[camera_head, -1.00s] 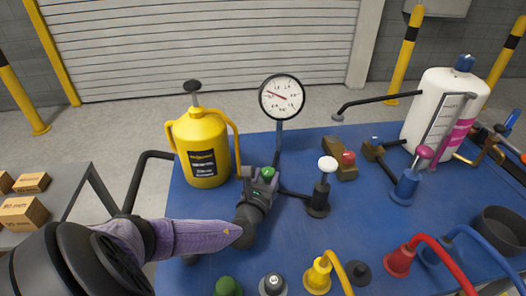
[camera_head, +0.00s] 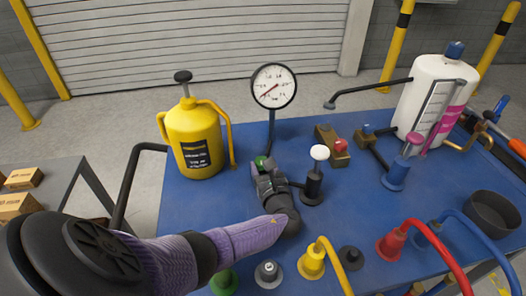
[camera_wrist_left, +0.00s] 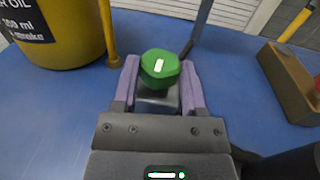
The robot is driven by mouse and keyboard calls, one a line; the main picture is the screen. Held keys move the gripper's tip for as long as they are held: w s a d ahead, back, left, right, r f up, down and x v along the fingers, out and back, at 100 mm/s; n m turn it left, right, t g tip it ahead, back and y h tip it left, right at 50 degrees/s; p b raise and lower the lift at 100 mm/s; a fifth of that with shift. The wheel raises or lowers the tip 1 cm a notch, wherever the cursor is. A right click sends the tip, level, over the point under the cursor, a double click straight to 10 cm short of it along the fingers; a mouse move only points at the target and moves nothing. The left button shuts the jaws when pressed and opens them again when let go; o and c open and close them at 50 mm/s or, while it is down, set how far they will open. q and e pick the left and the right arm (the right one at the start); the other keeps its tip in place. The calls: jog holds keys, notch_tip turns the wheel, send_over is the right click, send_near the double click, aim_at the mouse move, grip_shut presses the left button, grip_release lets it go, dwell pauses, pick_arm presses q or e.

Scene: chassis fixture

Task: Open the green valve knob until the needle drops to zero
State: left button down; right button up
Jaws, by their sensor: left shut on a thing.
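The green valve knob (camera_head: 260,161) sits at the foot of the gauge stem, mostly hidden by my gripper in the head view. In the left wrist view the knob (camera_wrist_left: 160,67) stands between my two purple fingers, its white mark pointing nearly straight up the picture. My left gripper (camera_head: 263,168) is shut on the knob, with a finger on each side. The round pressure gauge (camera_head: 274,86) stands behind it; its needle points to the lower left of the dial. The exact reading is too small to tell. My right gripper is not in view.
A yellow oil can (camera_head: 194,141) stands close to the left of the knob. A white-capped post (camera_head: 314,180) is close on the right. Brass fittings, coloured hoses and a white tank (camera_head: 437,94) fill the right side of the blue table (camera_head: 235,206).

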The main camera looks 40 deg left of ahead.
pick_arm(q)
jog(key=shift+r, duration=0.1)
dwell(0.3)
jog(key=shift+c, duration=0.7)
grip_release()
notch_tip(320, 180, up, 10)
jog(key=p, duration=0.5)
jog(key=shift+p, duration=0.4)
